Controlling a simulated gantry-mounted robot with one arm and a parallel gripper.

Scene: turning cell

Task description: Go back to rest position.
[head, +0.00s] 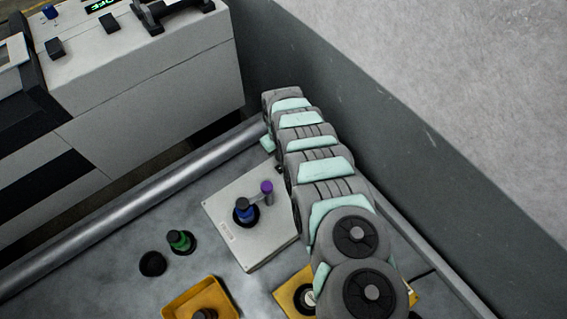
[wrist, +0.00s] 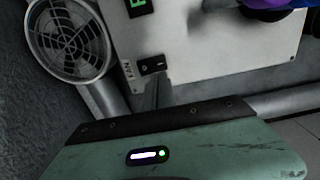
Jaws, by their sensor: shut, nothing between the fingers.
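My gripper shows in the wrist view as two dark fingers (wrist: 157,85) shut together, with nothing between them. They point at the edge of a white box with a black rocker switch (wrist: 152,65) and a lit green display (wrist: 138,6). I cannot tell whether they touch it. In the head view my arm reaches up the picture along the right side of a light plate (head: 271,237), and it hides my fingers.
The plate bears a blue knob (head: 245,213) and a purple-topped lever (head: 267,187). A green knob (head: 180,241), a black knob (head: 152,264) and a yellow box (head: 186,301) are to the lower left. A metal rail (head: 130,213) and grey wall (head: 330,90) flank the arm.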

